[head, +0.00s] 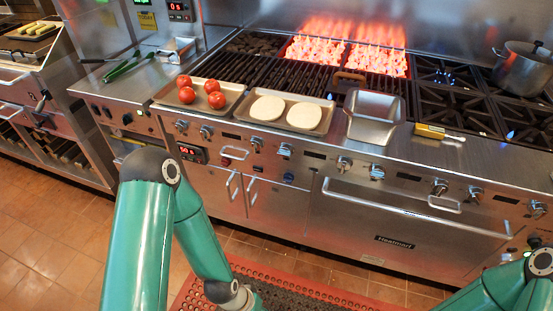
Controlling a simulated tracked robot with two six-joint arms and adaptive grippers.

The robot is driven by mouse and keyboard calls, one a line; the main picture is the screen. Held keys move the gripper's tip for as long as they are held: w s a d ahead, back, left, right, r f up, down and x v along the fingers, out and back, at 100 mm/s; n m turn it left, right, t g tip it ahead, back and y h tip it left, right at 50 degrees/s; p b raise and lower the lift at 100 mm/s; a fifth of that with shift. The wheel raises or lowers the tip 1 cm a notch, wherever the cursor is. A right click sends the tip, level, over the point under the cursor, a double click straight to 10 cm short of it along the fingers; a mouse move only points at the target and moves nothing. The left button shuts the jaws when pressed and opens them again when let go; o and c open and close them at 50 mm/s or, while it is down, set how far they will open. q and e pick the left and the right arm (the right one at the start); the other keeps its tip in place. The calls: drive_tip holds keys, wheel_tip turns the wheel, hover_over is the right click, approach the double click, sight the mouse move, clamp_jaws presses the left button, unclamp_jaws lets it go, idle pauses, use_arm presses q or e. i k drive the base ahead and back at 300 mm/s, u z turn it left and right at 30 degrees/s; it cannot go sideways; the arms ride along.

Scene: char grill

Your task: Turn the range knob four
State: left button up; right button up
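The range front carries a row of metal knobs. On the left part are a knob (182,126), another (206,132), one by the middle (257,143) and one right of it (285,151). Further right are knobs (343,164) and (376,172), then knobs (440,186), (474,193) and (537,209). I cannot tell which is number four. My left arm stands in front of the range, its wrist reaching the bottom edge. My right arm shows at the lower right corner. Neither gripper's fingers show.
A towel-bar oven handle (410,212) runs below the right knobs. Trays of tomatoes (215,100) and round patties (303,115), a steel pan (375,105) and a brush (430,130) sit on top. Flames burn at the back. A red-edged mat (300,275) lies on the floor.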

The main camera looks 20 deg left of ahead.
sight(286, 150)
drive_tip(key=z, duration=0.55)
drive_tip(key=i, duration=0.2)
drive_tip(key=u, duration=3.6)
drive_tip(key=i, duration=0.9)
drive_tip(key=z, duration=2.2)
drive_tip(key=i, duration=0.5)
drive_tip(key=u, duration=0.25)
